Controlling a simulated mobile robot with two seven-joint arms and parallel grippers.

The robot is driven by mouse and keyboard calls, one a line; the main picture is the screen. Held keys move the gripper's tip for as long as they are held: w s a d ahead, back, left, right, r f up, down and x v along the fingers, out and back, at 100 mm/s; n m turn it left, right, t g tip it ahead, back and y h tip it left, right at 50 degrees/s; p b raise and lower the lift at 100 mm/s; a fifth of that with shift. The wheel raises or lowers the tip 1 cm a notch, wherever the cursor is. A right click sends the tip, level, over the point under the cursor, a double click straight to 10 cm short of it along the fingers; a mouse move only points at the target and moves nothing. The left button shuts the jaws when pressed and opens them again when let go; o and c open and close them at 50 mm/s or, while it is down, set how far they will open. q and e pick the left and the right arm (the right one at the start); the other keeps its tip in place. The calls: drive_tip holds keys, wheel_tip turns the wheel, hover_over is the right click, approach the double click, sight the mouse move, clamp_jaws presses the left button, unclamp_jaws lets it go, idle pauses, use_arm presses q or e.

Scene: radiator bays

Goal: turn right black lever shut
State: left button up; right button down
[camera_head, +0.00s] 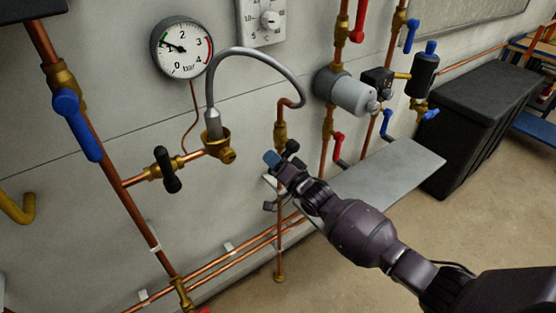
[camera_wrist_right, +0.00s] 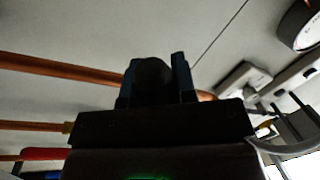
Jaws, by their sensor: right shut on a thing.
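My right gripper (camera_head: 274,161) reaches in from the lower right, its bluish fingertips at the right black lever (camera_head: 292,146) on the vertical copper pipe below the grey hose's right end. Most of this lever and its valve are hidden behind the gripper, so its angle cannot be told. In the right wrist view the gripper (camera_wrist_right: 156,80) is shut on a dark rounded part of the lever (camera_wrist_right: 153,74). The left black lever (camera_head: 167,170) stands near upright, across its horizontal copper pipe. My left gripper is not in view.
A grey hose (camera_head: 255,52) arches from a brass fitting (camera_head: 219,147) to the right pipe. A pressure gauge (camera_head: 181,47) hangs above. A grey shelf (camera_head: 390,180) lies behind my right arm. Blue (camera_head: 77,124) and red (camera_head: 338,147) levers sit on neighbouring pipes.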

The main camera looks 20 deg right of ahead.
drive_tip(key=shift+s+a+r+m+t+h+p, duration=0.25)
drive_tip(key=shift+r+m, duration=0.4)
drive_tip(key=shift+m, duration=0.8)
drive_tip(key=shift+w+a+r+m+t+h+p, duration=0.15)
drive_tip(key=shift+r+m+h, duration=0.35)
drive_tip(key=shift+m, duration=1)
drive_tip(key=shift+s+a+r+m+t+h+p, duration=0.1)
drive_tip(key=shift+r+m+t+h+p, duration=0.2)
drive_tip(key=shift+r+m, duration=0.8)
drive_tip(key=shift+f+m, duration=0.3)
drive_tip(key=shift+m, duration=0.25)
drive_tip(key=c, duration=0.9)
unclamp_jaws()
drive_tip(key=v, duration=1)
drive_tip(key=shift+s+d+f, duration=0.1)
drive_tip(key=shift+s+d, duration=0.05)
drive_tip(key=shift+s, duration=0.25)
